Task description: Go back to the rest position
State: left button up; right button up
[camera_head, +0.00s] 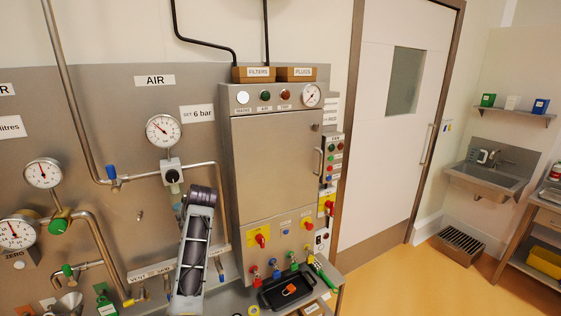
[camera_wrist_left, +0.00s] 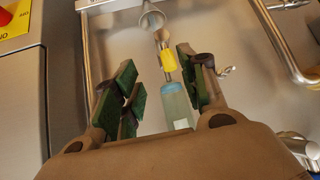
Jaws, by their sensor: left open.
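My left arm (camera_head: 197,245) rises from the bottom of the head view in front of the steel panel, left of the cabinet. Its fingers are mostly hidden there. In the left wrist view my left gripper (camera_wrist_left: 157,75) is open, with green pads on both sides and nothing clamped between them. My right gripper is in neither view.
The steel cabinet (camera_head: 278,185) stands right of my arm. Pipes, gauges (camera_head: 164,131) and valves cover the panel. A black tray (camera_head: 287,289) with padlocks above it sits low in front. A door (camera_head: 400,120), sink (camera_head: 488,180) and open floor (camera_head: 425,285) lie to the right.

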pick_arm(q)
jog(key=s+d+f+m+h+b, duration=0.1)
jog(key=s+d+f+m, duration=0.15)
jog(key=f, duration=1.05)
jog(key=s+d+f+m+g+h, duration=0.1)
jog(key=s+d+f+m, duration=0.15)
jog(key=f, duration=1.05)
jog(key=s+d+f+m+h+b, duration=0.1)
jog(key=s+d+f+m, duration=0.15)
jog(key=f, duration=1.05)
jog(key=s+d+f+g+h, duration=0.1)
jog(key=s+d+f, duration=0.1)
jog(key=s+f, duration=0.9)
jog(key=s+d+f+m+g+h+b, duration=0.1)
jog(key=s+f+m+g+h, duration=0.1)
jog(key=s+f, duration=2.05)
jog(key=s, duration=1)
jog(key=s+a+f+m+g, duration=0.1)
jog(key=s+f, duration=0.3)
jog(key=s, duration=0.9)
jog(key=shift+s+b, duration=0.4)
jog(key=shift+b, duration=0.05)
